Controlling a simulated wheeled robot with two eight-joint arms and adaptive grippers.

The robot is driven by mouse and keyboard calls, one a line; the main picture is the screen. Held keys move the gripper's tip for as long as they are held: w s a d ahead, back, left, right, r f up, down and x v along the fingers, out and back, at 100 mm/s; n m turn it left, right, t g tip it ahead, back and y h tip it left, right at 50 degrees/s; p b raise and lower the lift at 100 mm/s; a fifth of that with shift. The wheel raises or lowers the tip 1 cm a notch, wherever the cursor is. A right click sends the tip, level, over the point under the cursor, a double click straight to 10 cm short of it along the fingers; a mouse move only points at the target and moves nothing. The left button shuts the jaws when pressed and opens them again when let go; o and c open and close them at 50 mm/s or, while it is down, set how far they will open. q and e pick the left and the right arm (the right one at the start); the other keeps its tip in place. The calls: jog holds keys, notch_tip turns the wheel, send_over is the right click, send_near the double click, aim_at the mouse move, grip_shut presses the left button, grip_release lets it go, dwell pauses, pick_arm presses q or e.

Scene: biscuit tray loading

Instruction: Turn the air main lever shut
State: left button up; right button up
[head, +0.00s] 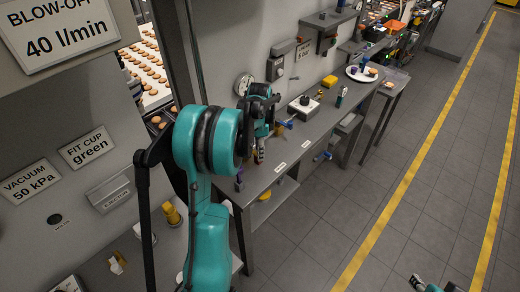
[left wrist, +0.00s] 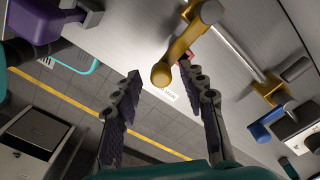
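A brass-yellow lever (left wrist: 186,44) with a rounded end shows in the left wrist view, just beyond my fingertips; I take it for the air main lever. Its end appears between the two fingers, and I cannot tell whether they touch it. In the head view my left gripper (head: 260,152) hangs over the near end of the grey bench, and the lever is mostly hidden there. My right gripper (head: 418,282) barely shows at the bottom edge.
A blue-handled valve (left wrist: 267,129) sits beside the lever along a pipe. A purple part (left wrist: 45,24) is at upper left. The bench (head: 318,130) carries a control box (head: 304,106) and a white plate (head: 364,74). The floor aisle at right is free.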

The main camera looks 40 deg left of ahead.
pick_arm(q)
jog(key=shift+r, duration=0.1)
notch_tip(320, 180, up, 12)
dwell(0.5)
dwell(0.5)
jog(key=s+d+f+n+t+b, duration=0.2)
jog(key=s+d+f+n+b, duration=0.1)
jog(key=d, duration=0.5)
jog(key=s+d+f+n+t+b, duration=0.2)
jog(key=s+d+f+n+b, duration=0.1)
jog(key=s+d+f, duration=0.3)
jog(key=s+d+f+n+t+b, duration=0.2)
jog(key=s+d+f+b, duration=0.3)
jog(key=s+d, duration=0.3)
jog(key=d+t, duration=0.1)
jog(key=d, duration=0.2)
jog(key=shift+d+f+n+b, duration=0.15)
jog(key=shift+d+n+b, duration=0.15)
jog(key=shift+d+n, duration=0.1)
